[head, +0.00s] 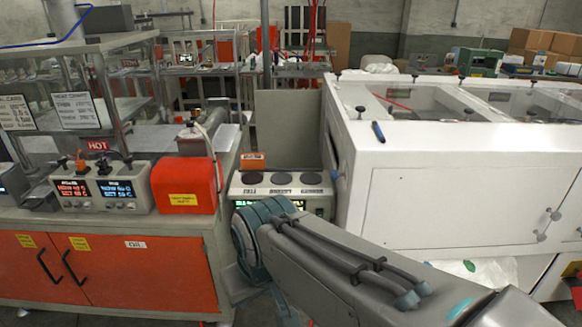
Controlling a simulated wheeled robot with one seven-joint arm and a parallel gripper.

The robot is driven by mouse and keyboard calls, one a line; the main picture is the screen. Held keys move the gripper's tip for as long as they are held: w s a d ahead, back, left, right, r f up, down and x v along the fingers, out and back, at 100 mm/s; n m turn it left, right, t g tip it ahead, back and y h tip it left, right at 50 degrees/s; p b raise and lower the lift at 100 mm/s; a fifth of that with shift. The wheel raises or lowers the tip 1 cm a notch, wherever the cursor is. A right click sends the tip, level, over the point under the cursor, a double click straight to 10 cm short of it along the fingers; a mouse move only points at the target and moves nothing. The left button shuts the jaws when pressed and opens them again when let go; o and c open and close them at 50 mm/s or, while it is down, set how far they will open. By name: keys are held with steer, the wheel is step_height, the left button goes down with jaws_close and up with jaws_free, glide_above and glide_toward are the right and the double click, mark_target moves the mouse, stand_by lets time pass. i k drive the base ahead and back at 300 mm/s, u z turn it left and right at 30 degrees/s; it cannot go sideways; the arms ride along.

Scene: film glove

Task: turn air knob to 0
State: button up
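No knob that I can read as the air knob shows clearly. A pale control unit (283,202) stands in the middle, with several dark round discs on its top, labels too small to read and a lit green display on its front. My arm's teal joint covers part of that front. A small blue knob-like part (334,170) sticks out from the left side of the white cabinet, just right of the unit. My arm comes in from the lower right and bends down in front of the unit. My gripper cannot be made out.
The large white cabinet (430,205) blocks the right side, with a dark blue pen-like object (378,131) on top. At left, a red box (184,186) and display boxes with small knobs (103,188) stand on a counter over orange doors (140,272).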

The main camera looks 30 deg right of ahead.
mark_target(335, 173)
steer(key=z, duration=0.05)
steer(key=i, duration=0.6)
steer(key=z, duration=0.6)
steer(key=i, duration=0.45)
steer(key=z, duration=0.45)
